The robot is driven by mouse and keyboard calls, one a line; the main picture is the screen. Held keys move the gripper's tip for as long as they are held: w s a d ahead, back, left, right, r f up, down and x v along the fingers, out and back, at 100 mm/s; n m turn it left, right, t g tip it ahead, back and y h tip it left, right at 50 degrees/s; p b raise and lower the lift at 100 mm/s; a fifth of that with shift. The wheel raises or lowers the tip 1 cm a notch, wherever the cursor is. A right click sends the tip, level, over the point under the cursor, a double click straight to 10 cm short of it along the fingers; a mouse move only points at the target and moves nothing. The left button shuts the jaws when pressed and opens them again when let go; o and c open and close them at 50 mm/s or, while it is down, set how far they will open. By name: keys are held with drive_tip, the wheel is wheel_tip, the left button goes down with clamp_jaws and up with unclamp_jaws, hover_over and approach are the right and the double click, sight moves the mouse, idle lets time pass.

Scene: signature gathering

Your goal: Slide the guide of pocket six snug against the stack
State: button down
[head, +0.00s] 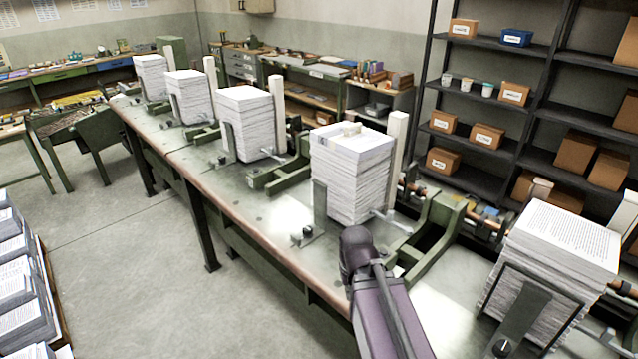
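Several tall stacks of printed sheets stand in a row on the long bench (282,215). The nearest is a large stack (552,240) at right, behind a dark frame-like guide (528,300). Left of it is another stack (347,180), its sheets uneven at the edges. A grey upright plate guide (320,207) on a foot with a dark knob stands at its front left; I cannot tell whether they touch. A white post (396,140) rises behind it. No pocket number is legible, so I cannot tell which is six. My purple arm reaches up from the bottom; no gripper fingers show.
Green brackets (440,222) and rods stand between the stacks. Dark shelves (490,102) with boxes rise behind at right. More printed sheets (22,285) lie at the left edge. The floor (130,255) left of the bench is clear.

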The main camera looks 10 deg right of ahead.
drive_tip(key=c, duration=0.9)
unclamp_jaws()
drive_tip(key=shift+w, duration=0.1)
drive_tip(key=shift+c, duration=0.2)
drive_tip(key=o, duration=0.3)
drive_tip(key=shift+w+a+r, duration=0.1)
drive_tip(key=shift+w+r, duration=0.05)
drive_tip(key=shift+w, duration=0.2)
drive_tip(key=w+a+r+n+p, duration=0.1)
drive_tip(key=w+a+r+p, duration=0.1)
drive_tip(key=w, duration=0.4)
drive_tip(key=w+a+r+n+p, duration=0.2)
drive_tip(key=w, duration=0.4)
wheel_tip(320, 180, up, 4)
drive_tip(key=n+p, duration=0.4)
drive_tip(key=p, duration=0.1)
hover_over(295, 236)
drive_tip(key=shift+s+r, duration=0.1)
drive_tip(key=shift+r, duration=0.05)
drive_tip(key=shift+b, duration=0.35)
wheel_tip(295, 236, down, 14)
drive_tip(key=b, duration=1.3)
drive_tip(key=shift+r, duration=0.1)
